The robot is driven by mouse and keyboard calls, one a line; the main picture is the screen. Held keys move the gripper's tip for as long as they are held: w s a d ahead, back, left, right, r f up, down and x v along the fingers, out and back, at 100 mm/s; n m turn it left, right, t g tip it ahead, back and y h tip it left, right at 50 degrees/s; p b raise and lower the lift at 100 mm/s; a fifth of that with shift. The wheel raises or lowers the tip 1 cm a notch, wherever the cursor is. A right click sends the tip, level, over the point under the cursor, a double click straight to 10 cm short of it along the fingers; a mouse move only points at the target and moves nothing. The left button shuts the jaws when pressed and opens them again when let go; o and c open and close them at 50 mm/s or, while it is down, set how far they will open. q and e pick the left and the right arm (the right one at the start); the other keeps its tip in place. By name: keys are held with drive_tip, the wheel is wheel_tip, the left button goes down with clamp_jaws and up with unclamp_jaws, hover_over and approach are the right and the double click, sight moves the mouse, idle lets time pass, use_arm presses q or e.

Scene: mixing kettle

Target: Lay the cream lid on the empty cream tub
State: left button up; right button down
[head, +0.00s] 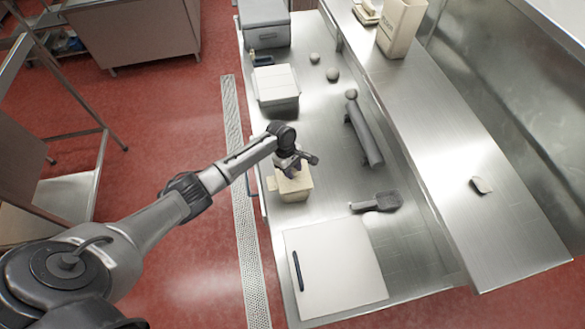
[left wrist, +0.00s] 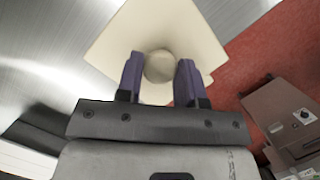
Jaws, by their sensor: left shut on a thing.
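The cream lid (left wrist: 157,38) fills the upper middle of the left wrist view, a square plate with a round knob (left wrist: 159,66). My left gripper (left wrist: 160,80) has its two purple fingers on either side of the knob, shut on it. In the head view the left gripper (head: 291,167) is directly above the cream tub (head: 292,190), which stands near the counter's left edge. The gripper covers part of the top there, and I cannot tell whether the lid touches the tub's rim. The inside of the tub is hidden. My right gripper is not in view.
A pale-topped grey container (head: 276,84) and a grey bin (head: 264,24) stand farther back. A dark scoop (head: 378,202), a grey long-handled tool (head: 364,133) and a white board (head: 335,268) lie on the steel counter. A raised shelf (head: 450,150) runs along the right.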

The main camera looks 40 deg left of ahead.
use_arm(q)
drive_tip(key=shift+f, duration=0.35)
drive_tip(key=shift+f, duration=0.2)
idle(0.4)
drive_tip(key=o, duration=1.5)
drive_tip(key=shift+r, duration=0.1)
drive_tip(key=shift+p+v, duration=0.8)
drive_tip(key=shift+p, duration=0.15)
drive_tip(key=shift+p+v, duration=2.65)
drive_tip(key=shift+p, duration=0.2)
